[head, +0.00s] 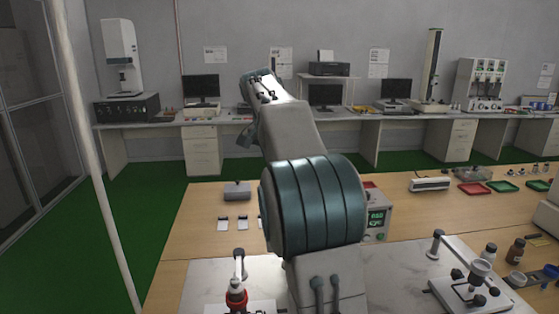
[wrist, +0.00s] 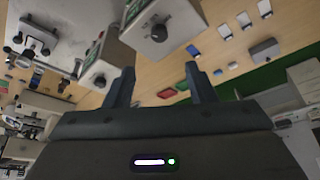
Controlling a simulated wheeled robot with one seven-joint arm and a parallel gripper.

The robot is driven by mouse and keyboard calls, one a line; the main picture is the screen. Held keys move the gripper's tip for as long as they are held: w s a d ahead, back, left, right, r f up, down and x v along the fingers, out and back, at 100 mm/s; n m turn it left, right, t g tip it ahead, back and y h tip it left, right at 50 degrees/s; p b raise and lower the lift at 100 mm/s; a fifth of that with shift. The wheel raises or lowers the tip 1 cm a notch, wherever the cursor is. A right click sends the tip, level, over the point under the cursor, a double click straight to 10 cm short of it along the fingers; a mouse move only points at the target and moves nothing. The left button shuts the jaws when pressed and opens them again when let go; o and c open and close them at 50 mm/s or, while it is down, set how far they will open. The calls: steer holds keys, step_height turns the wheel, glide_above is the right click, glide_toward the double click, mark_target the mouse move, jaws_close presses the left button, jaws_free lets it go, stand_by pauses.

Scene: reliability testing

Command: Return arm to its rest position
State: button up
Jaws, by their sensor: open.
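My arm (head: 315,205) rises from the bottom middle of the head view and reaches up and forward over the wooden table. Its far end stands above the table, and the gripper fingers cannot be made out clearly there. In the wrist view my gripper (wrist: 157,88) has its two dark fingers apart with nothing between them. The wrist picture shows the bench tilted and upside down. The gripper touches nothing that I can see.
A wooden table (head: 205,205) carries a device with a green display (head: 376,218), a grey box (head: 237,191), a white strip device (head: 430,184), and red and green trays (head: 474,188). A white pole (head: 88,150) stands at left. Green floor (head: 150,195) lies beyond.

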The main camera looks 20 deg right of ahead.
stand_by(0.3)
steer(key=s+a+f+n+y, duration=0.1)
steer(key=s+a+f+n, duration=0.2)
steer(key=s, duration=0.7)
steer(key=s+a+f+n+y, duration=0.1)
steer(key=s+a+f+n, duration=0.3)
steer(key=s, duration=0.7)
steer(key=s+a+f+n+y, duration=0.1)
steer(key=s+a+f+n, duration=0.3)
steer(key=s+f, duration=0.6)
steer(key=a, duration=0.2)
steer(key=shift+s+a+f+t+y, duration=0.25)
steer(key=shift+s+a+t+y, duration=0.05)
steer(key=shift+y, duration=0.1)
